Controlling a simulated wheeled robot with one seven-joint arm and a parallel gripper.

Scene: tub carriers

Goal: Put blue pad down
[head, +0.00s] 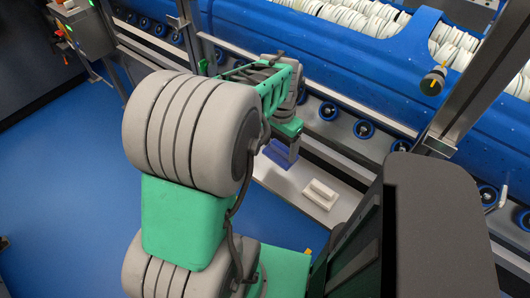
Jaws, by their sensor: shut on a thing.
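The blue pad (279,155) is a dark blue block at the centre of the head view, under the green end of my arm. My gripper (286,140) is shut on it from above. My arm hides part of the gripper, and the fingertips are hard to make out. The pad is over or on the narrow light grey shelf (285,182). I cannot tell whether its underside touches the shelf.
A white block (320,194) lies on the shelf, right of the blue pad. Behind is a large blue machine (345,65) with blue-rimmed rollers and rows of white pieces on top. A metal post (470,95) stands at right. Blue floor is open at left.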

